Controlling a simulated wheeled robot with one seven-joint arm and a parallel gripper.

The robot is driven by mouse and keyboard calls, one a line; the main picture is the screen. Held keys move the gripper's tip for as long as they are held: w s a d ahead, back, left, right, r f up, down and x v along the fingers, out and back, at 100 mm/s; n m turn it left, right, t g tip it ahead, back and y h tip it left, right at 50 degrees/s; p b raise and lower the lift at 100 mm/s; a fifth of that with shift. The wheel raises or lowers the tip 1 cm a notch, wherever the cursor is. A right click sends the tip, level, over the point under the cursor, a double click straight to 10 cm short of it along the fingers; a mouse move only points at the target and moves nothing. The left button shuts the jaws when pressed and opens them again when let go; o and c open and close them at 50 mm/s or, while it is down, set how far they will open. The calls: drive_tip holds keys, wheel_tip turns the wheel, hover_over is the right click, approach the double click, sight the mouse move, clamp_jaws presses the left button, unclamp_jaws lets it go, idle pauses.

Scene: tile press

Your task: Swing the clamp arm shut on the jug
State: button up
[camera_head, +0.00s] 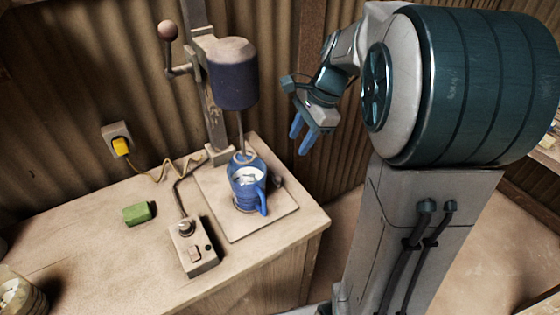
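The blue jug (245,190) stands upright on the pale base plate (268,224) of the press, its handle toward the front right. Pale contents show at its mouth. The dark press head (233,75) is above it, and a thin shaft runs down toward the jug's mouth. A small dark part (276,181) shows just right of the jug; I cannot tell whether it is the clamp arm. My gripper (299,145) hangs in the air to the upper right of the jug, apart from it. Its two blue fingers are apart with nothing between them.
A control box (193,247) with a cable stands on the bench (90,240) left of the plate. A green block (138,213) lies farther left. A yellow plug (121,146) sits in the wall socket. The press column and knobbed lever (169,32) rise behind.

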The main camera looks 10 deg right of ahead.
wheel_tip(320, 180, down, 2)
drive_tip(key=w+d+m, duration=0.1)
drive_tip(key=w+m, duration=0.2)
approach(278, 177)
drive_tip(key=shift+y, duration=0.3)
drive_tip(key=x, duration=0.7)
drive_tip(key=shift+f+b, duration=0.3)
drive_tip(key=shift+f, duration=0.15)
